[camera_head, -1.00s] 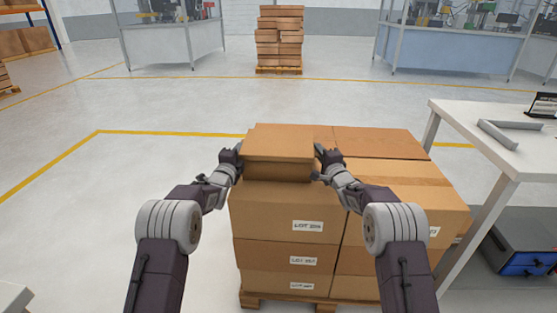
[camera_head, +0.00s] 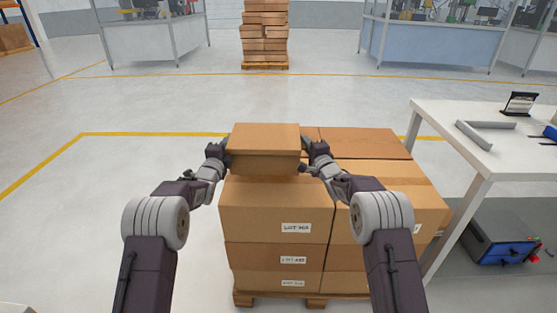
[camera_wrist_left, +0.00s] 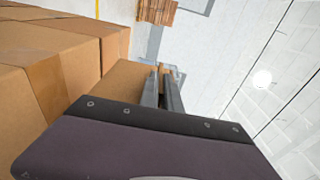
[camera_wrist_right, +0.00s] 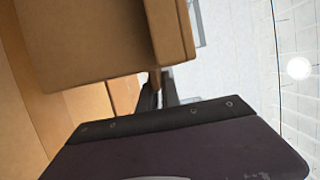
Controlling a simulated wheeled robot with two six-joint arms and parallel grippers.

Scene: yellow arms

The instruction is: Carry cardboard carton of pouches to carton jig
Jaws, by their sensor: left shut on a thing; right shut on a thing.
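A brown lidded cardboard carton (camera_head: 264,145) is held between my two grippers at the near left top of a stack of larger cartons. My left gripper (camera_head: 220,152) is shut on its left side and my right gripper (camera_head: 308,150) on its right side. The carton also shows in the left wrist view (camera_wrist_left: 122,82) and in the right wrist view (camera_wrist_right: 95,40). I cannot tell whether its bottom touches the stack. The pouches are hidden inside. A grey angled bracket, likely the carton jig (camera_head: 486,136), lies on the white table at the right.
The larger cartons (camera_head: 275,212) stand on a wooden pallet (camera_head: 317,302) in front of me. The white table (camera_head: 440,113) is right of them, with a dark sign (camera_head: 519,103) on top and a blue case (camera_head: 498,243) below. Open floor lies left.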

